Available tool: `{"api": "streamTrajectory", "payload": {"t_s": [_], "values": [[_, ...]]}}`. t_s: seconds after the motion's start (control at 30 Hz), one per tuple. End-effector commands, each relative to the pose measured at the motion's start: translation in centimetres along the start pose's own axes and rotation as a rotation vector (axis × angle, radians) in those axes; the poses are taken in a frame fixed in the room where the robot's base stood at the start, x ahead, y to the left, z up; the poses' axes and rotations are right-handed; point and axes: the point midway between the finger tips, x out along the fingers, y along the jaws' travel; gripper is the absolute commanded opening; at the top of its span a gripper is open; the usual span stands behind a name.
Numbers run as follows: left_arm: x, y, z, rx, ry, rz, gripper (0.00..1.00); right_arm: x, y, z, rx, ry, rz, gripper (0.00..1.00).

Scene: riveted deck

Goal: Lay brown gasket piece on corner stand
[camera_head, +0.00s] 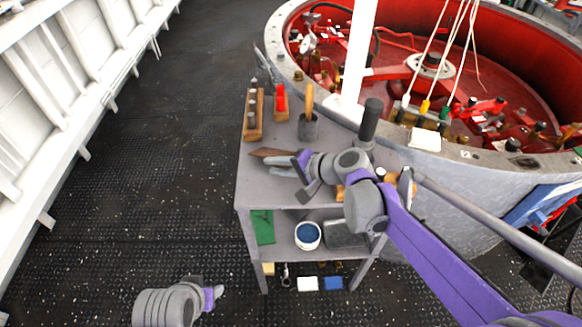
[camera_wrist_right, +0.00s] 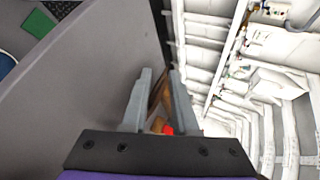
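The brown gasket piece (camera_head: 266,152) is a thin brown strip at the left part of the top of the grey shelved stand (camera_head: 258,187), which I take for the corner stand. My right gripper (camera_head: 268,164) is low over that top, its fingers right alongside the strip. In the right wrist view a gap shows between the fingers (camera_wrist_right: 160,98), with brown and red seen through it; I cannot tell whether that brown is the strip. Part of the strip is hidden by the fingers. My left gripper (camera_head: 217,291) is low at the bottom, away from the stand; its opening is unclear.
A wooden block holder (camera_head: 254,115), a red item (camera_head: 281,97), a cup with a wooden handle (camera_head: 308,125) and a dark cylinder (camera_head: 370,120) stand on the top. Lower shelves hold a white bucket (camera_head: 307,236) and a green item (camera_head: 263,227). Open deck (camera_head: 150,190) lies left.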

Motion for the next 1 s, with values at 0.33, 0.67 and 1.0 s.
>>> {"api": "streamTrajectory", "payload": {"t_s": [0.33,0.67,1.0], "values": [[-2.2,0.0,-1.1,0.0,0.008,0.0,0.5,-4.5,-0.2,0.0,0.0,0.002,-0.001,0.26],[-3.1,0.0,-1.6,0.0,0.011,0.0,0.5,-6.9,-0.1,0.0,0.001,0.002,-0.001,0.26],[-3.4,0.0,-1.8,0.0,0.012,0.0,0.5,-7.2,-0.4,0.0,0.0,0.001,-0.001,0.26]]}}
